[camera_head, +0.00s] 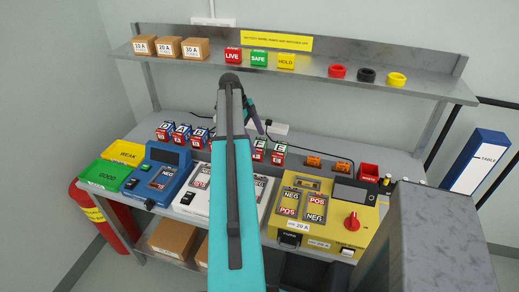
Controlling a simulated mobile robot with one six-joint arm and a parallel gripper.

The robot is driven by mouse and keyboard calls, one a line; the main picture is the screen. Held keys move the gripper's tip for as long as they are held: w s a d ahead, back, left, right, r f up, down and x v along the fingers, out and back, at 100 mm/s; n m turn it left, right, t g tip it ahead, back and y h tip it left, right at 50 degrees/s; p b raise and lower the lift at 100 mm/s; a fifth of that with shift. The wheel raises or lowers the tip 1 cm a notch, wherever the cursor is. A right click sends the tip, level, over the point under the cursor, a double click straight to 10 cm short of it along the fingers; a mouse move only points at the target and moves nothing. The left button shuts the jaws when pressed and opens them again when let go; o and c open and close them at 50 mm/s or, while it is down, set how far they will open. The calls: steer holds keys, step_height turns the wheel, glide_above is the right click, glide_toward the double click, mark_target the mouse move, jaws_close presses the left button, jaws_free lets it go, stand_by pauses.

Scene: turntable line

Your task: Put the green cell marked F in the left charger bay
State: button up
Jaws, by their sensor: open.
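Two green-edged cells with red fronts stand on the bench right of my arm: one (260,151) close to the arm and another (279,153) beside it. Their letters look like E or F; I cannot tell which is which. A white device (197,188) with a bay sits behind my arm, which hides its middle. A yellow device (330,217) marked 20 A has bays with POS and NEG labels. I cannot tell which device is the charger. My gripper (256,122) is partly hidden by the arm, above the bench by the near green cell. It is open.
Blue-edged cells (182,133) stand left of my arm. A blue device (157,178), a green GOOD tray (105,174) and a yellow WEAK tray (126,153) are at the left. A shelf (310,69) with boxes and tags runs above. A red bin (369,171) is at the right.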

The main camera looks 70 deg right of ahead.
mark_target(259, 144)
steer(key=shift+p+x, duration=0.9)
steer(key=shift+x, duration=1.25)
steer(key=shift+w+d, duration=0.15)
steer(key=c, duration=1.6)
